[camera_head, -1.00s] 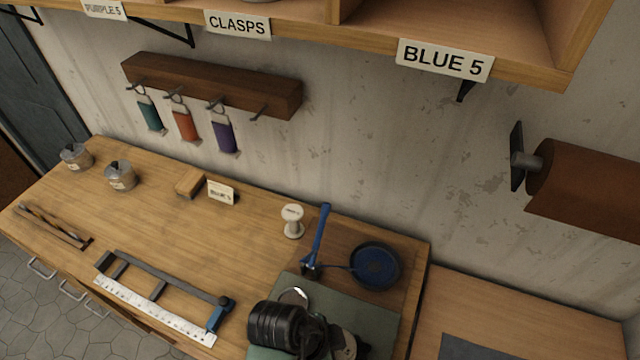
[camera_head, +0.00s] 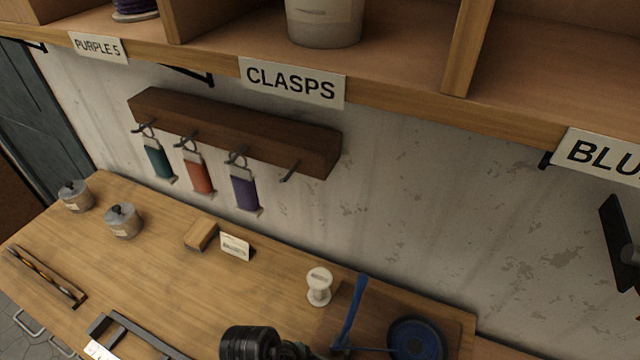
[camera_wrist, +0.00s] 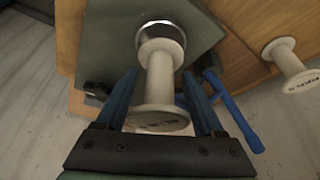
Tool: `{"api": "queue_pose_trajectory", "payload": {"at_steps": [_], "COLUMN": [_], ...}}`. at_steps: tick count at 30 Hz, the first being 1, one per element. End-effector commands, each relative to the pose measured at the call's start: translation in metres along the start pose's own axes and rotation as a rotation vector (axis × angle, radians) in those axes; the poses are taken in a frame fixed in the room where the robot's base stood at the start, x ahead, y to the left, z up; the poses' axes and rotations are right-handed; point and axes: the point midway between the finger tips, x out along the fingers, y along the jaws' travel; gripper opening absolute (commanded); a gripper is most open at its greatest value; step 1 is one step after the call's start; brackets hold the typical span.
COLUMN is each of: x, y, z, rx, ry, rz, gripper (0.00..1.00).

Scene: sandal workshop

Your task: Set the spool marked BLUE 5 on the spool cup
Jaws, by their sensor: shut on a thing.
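In the wrist view my gripper (camera_wrist: 160,80) is shut on a pale spool (camera_wrist: 160,85), with one blue finger on each side. The spool's near end carries small dark print that I cannot read. A round silver rim (camera_wrist: 160,24), seemingly the spool cup, shows just beyond the spool's far end, on a green mat (camera_wrist: 108,35). Whether spool and cup touch is unclear. A second pale spool (camera_wrist: 290,66) stands on the bench to the right; it also shows in the head view (camera_head: 319,287). In the head view the cup and my fingers are hidden or out of frame.
A blue-handled tool (camera_head: 352,310) and a round blue dish (camera_head: 415,340) lie right of the standing spool. A small card (camera_head: 235,246) and wooden block (camera_head: 201,235) stand on the bench. Shelves with labels, including CLASPS (camera_head: 291,82), overhang the back.

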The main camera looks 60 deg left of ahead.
Motion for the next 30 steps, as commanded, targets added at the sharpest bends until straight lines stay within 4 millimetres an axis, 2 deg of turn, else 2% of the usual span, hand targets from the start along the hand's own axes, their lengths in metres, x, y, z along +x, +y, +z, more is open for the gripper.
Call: {"api": "queue_pose_trajectory", "payload": {"at_steps": [1, 7, 30], "x": [0.011, 0.021, 0.020], "y": [0.000, 0.000, -0.001], "z": [0.004, 0.009, 0.008], "rx": [0.001, 0.001, 0.001], "ry": [0.000, 0.000, 0.000], "rz": [0.000, 0.000, 0.000], "gripper": [0.16, 0.16, 0.16]}}
